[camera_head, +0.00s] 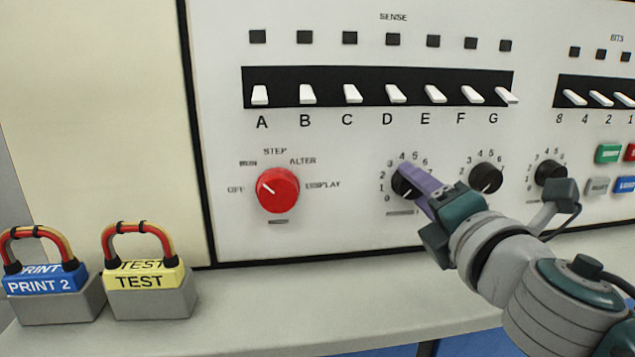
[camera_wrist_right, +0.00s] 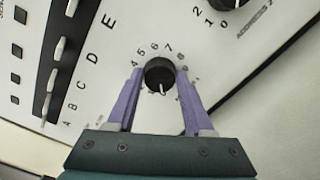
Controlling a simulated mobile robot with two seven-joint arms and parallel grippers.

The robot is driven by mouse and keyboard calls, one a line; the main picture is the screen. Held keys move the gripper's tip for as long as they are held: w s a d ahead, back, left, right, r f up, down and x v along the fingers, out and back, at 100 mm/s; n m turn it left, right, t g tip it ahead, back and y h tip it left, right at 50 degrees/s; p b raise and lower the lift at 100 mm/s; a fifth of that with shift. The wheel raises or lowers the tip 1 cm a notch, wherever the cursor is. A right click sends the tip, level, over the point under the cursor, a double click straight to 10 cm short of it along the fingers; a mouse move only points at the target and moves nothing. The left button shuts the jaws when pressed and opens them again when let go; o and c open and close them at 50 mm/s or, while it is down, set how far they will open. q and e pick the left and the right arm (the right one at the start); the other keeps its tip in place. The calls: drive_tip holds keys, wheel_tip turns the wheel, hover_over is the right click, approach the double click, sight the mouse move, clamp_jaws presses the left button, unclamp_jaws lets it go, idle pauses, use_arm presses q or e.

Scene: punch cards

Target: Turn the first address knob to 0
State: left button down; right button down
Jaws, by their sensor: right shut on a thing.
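The first address knob (camera_head: 405,186) is a black round knob at the left of a row of three on the white panel, with digits printed around it. My right gripper (camera_head: 408,180) has its purple fingers on this knob. In the right wrist view the two fingers (camera_wrist_right: 159,88) stand on either side of the knob (camera_wrist_right: 158,74) and are shut on it. A short white pointer mark shows at the knob's lower edge there; I cannot tell which digit it points at. The digits near the gripper are partly hidden. My left gripper is not in view.
Two more black knobs, (camera_head: 486,178) and (camera_head: 550,173), sit to the right. A red mode knob (camera_head: 278,190) is to the left. White switches (camera_head: 352,94) run above. Blue PRINT (camera_head: 48,282) and yellow TEST (camera_head: 145,275) blocks with handles stand at the left on the grey ledge (camera_head: 300,290).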

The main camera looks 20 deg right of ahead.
idle(0.4)
drive_tip(key=shift+c, duration=1.5)
unclamp_jaws()
drive_tip(key=b+v, duration=0.1)
drive_tip(key=v, duration=0.9)
drive_tip(key=shift+d, duration=0.1)
